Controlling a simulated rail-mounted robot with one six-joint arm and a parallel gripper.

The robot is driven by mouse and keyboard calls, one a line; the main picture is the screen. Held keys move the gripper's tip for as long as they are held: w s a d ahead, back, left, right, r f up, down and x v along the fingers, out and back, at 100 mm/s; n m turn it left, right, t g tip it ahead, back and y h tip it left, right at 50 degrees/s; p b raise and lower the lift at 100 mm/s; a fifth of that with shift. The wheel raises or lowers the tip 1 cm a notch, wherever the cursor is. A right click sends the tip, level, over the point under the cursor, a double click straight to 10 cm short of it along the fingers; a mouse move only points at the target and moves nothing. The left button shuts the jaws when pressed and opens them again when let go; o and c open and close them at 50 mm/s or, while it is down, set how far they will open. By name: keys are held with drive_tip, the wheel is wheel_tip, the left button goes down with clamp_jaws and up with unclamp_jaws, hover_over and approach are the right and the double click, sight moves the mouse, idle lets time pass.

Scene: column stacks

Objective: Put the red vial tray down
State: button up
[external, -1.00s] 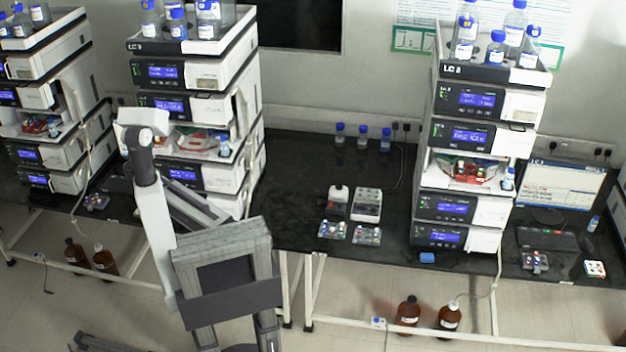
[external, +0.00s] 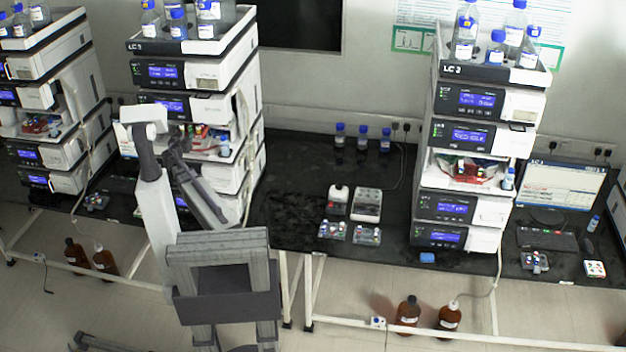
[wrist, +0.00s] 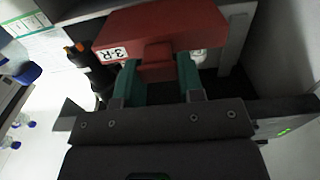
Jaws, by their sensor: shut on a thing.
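The red vial tray (wrist: 165,32) shows in the wrist view with a "3-R" label on its front face and a tab at its lower middle. The two green fingers of my gripper (wrist: 159,72) are shut on this tab. The tray is in front of the gripper, among grey walls and a dark floor. Whether it touches a surface under it cannot be told. In the external view my arm stands before the middle-left instrument stack (external: 160,72), and neither the gripper nor the held tray can be made out clearly.
In the wrist view a dark part with orange tips (wrist: 84,62) is close left of the tray, and a grey upright (wrist: 236,40) is close on its right. Blue-capped bottles (wrist: 22,70) show at far left.

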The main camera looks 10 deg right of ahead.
wheel_tip(320, 180, down, 6)
drive_tip(key=b, duration=0.4)
drive_tip(key=shift+f, duration=0.15)
drive_tip(key=shift+r, duration=0.25)
drive_tip(key=shift+f, duration=0.2)
drive_tip(key=o, duration=0.9)
drive_tip(key=shift+o, duration=0.2)
drive_tip(key=shift+r, duration=0.3)
drive_tip(key=v, duration=1.2)
drive_tip(key=d+f+g+h, duration=0.1)
drive_tip(key=d+f+g, duration=0.5)
drive_tip(key=d, duration=0.3)
drive_tip(key=d+f+g+h, duration=0.1)
drive_tip(key=d+f+g, duration=0.45)
drive_tip(key=d, duration=0.35)
drive_tip(key=s+d+f+n+g+y, duration=0.3)
drive_tip(key=s+d+f+g+y, duration=0.1)
drive_tip(key=s+f+g+y, duration=0.1)
drive_tip(key=s+f+y, duration=0.1)
drive_tip(key=s+y, duration=0.1)
drive_tip(key=shift+s+g, duration=0.25)
drive_tip(key=shift+g, duration=0.1)
drive_tip(key=shift+d, duration=0.1)
